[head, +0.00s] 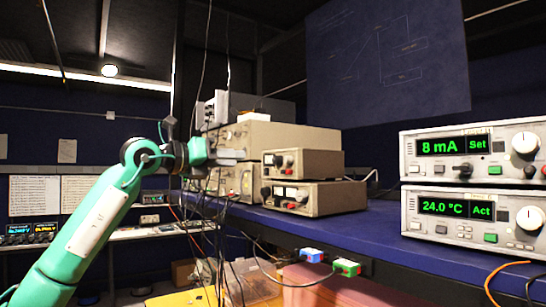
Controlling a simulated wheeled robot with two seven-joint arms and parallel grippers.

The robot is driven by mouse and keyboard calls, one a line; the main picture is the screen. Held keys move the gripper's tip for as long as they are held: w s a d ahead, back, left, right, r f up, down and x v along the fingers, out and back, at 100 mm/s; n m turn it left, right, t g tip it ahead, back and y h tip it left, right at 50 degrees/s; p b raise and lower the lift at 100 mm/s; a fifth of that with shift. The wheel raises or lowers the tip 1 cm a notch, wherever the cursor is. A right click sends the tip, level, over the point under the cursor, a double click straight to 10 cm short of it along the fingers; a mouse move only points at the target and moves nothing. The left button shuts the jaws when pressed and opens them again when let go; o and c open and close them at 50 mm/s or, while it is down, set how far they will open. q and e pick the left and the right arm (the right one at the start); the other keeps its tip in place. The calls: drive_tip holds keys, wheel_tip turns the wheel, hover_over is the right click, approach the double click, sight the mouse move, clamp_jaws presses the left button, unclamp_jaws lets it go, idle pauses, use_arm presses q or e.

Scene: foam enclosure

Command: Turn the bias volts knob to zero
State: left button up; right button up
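My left gripper (230,156) is at the end of the teal arm, in front of the stacked beige instruments at mid-height. Its grey fingers overlap the stack, and I cannot tell if they are open or touching anything. The stack has an upper beige box (285,136) and a lower beige box (240,180). Two smaller beige units with dark knobs stand to the right, an upper one (315,163) and a lower one (335,198). No bias volts label is readable, so I cannot tell which knob it is. My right gripper is not in view.
Two grey controllers, reading 8 mA (450,144) and 24.0 °C (453,209), stand at the right of the blue bench (370,232). Cables hang below the bench edge, near blue (312,254) and green (346,267) connectors. The bench between the beige units and controllers is clear.

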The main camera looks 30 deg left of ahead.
sight(274, 160)
use_arm(q)
drive_tip(key=p+x, duration=0.4)
drive_tip(key=x, duration=0.6)
drive_tip(key=shift+w+r+p, duration=0.15)
drive_tip(key=shift+p, duration=0.2)
drive_tip(key=shift+w+d, duration=0.25)
drive_tip(key=shift+w, duration=0.35)
clamp_jaws()
